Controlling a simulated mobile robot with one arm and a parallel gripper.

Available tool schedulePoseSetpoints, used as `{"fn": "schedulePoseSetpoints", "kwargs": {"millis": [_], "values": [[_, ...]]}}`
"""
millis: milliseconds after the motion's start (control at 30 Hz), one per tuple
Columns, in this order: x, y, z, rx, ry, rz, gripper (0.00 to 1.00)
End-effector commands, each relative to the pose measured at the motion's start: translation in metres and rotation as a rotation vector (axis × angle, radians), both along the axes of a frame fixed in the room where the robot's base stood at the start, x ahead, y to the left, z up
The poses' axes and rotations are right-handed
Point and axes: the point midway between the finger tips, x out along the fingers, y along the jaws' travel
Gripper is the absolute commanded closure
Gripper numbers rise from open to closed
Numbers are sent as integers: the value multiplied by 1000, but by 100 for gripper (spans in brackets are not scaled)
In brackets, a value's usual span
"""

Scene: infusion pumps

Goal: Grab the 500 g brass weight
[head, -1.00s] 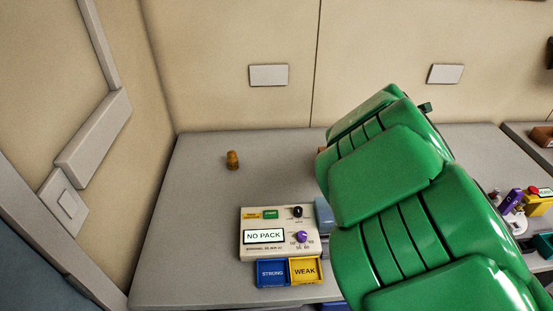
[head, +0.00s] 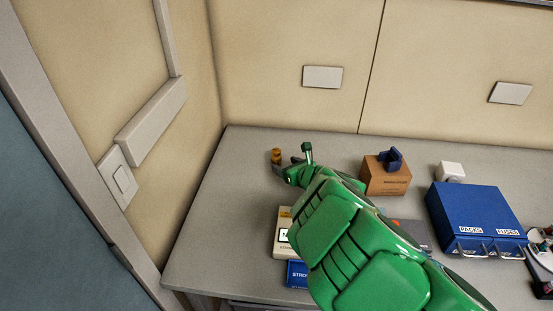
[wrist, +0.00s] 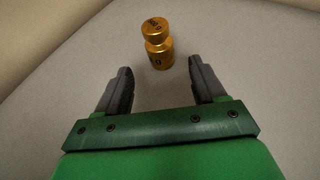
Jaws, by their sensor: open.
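The brass weight (head: 276,156) stands upright near the back left of the grey table. I see no contact between the fingers and the weight.
A brown block with a blue piece on top (head: 387,178) and a blue box of drawers marked PACKS and FUSES (head: 475,215) stand to the right. A cream pump box (head: 281,240) is partly hidden behind my arm. The wall lies behind and left of the weight.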

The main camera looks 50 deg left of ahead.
Motion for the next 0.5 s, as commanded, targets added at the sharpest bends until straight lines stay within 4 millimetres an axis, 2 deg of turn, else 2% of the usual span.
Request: {"fn": "schedulePoseSetpoints", "kwargs": {"millis": [500], "values": [[3, 24, -8, 1, 2, -1, 31]]}}
